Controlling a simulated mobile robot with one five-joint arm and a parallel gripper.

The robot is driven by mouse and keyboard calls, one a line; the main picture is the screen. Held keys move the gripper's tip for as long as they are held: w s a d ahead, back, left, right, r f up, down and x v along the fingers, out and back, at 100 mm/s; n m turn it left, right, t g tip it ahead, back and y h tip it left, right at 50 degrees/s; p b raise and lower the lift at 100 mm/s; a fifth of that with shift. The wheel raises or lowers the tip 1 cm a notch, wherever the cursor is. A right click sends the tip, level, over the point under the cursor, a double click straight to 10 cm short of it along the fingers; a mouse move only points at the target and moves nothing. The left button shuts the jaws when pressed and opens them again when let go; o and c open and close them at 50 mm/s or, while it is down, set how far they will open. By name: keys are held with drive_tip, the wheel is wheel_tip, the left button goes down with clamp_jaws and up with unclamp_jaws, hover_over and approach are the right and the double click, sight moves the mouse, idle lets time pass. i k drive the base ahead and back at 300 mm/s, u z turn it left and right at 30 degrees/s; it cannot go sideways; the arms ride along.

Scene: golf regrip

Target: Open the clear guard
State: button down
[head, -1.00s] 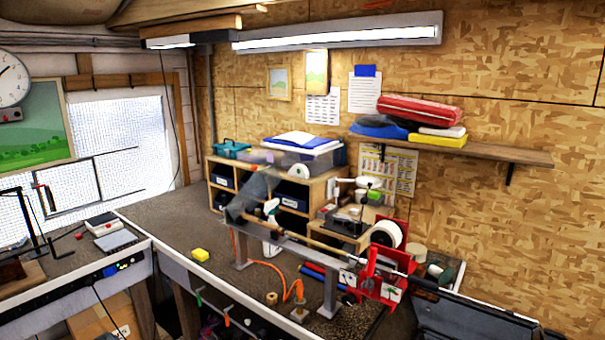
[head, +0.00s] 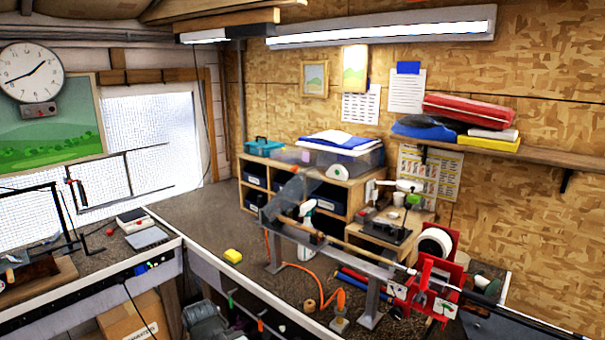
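The clear guard (head: 285,198) is a smoky see-through panel at the far left end of the long grey rail (head: 340,250) on the bench. It slants up to the right, in front of the wooden cubby shelf. Its hinge and any handle are too small to make out. A golf club shaft (head: 365,249) lies along the rail and runs through a red stand (head: 432,290) at the right end. My gripper is not in view.
A green-and-white bottle (head: 307,210) is close to the guard. The bench top left of the guard is mostly clear. A shelf (head: 510,152) hangs on the right wall.

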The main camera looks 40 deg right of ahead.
sight(299, 176)
drive_tip(key=i, duration=0.85)
drive_tip(key=z, duration=0.05)
